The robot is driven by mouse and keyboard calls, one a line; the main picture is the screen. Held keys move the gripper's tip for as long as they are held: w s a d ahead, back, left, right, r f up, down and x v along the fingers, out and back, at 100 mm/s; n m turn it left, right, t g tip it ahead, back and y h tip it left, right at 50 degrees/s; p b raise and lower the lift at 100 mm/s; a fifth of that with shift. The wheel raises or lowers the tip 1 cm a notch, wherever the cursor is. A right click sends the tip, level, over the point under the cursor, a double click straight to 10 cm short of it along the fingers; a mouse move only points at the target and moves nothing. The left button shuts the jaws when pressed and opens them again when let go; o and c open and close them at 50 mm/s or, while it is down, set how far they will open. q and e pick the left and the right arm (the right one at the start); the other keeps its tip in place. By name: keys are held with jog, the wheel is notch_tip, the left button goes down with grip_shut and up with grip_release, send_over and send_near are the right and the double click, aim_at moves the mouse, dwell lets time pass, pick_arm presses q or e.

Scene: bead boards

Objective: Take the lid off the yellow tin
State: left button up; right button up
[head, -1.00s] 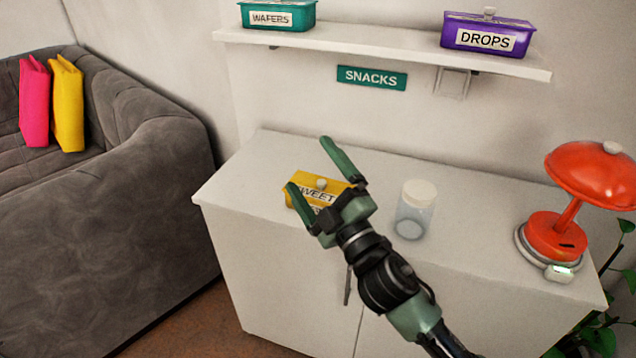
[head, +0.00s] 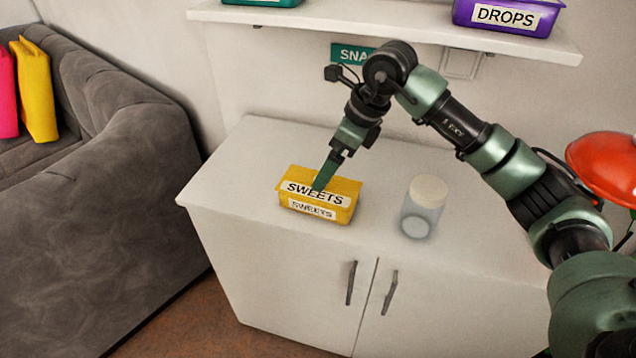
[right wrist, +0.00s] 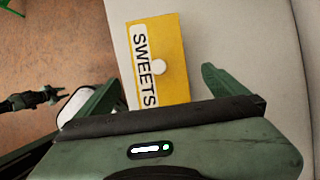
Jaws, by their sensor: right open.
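The yellow tin (head: 347,210) stands on the white cabinet, with a SWEETS label on its front. Its yellow lid (head: 348,187) sits on top with its own SWEETS label. In the right wrist view the lid (right wrist: 172,87) shows a round white knob (right wrist: 159,67); in the head view my gripper hides the knob. My right gripper (head: 326,172) points down over the lid, open and empty, its fingers on either side of the tin in the wrist view. A small dark gripper (right wrist: 48,97), seemingly my left, shows at the wrist view's left edge; its jaw state is unclear.
A clear jar with a cream cap (head: 428,190) stands just right of the tin. A red lamp (head: 602,165) is at the far right. A shelf (head: 400,28) with a purple DROPS tin (head: 508,16) and a teal tin hangs above. The cabinet top left of the tin is clear.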

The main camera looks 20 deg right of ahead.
aim_at(326, 187)
jog(key=x, duration=0.1)
jog(key=p+x, duration=0.1)
jog(key=x, duration=0.2)
jog(key=shift+s+f, duration=0.2)
jog(key=shift+f, duration=0.3)
jog(key=shift+w+a+f+p, duration=0.2)
jog(key=shift+f+p, duration=0.1)
jog(key=shift+f, duration=0.3)
jog(key=c, duration=1.3)
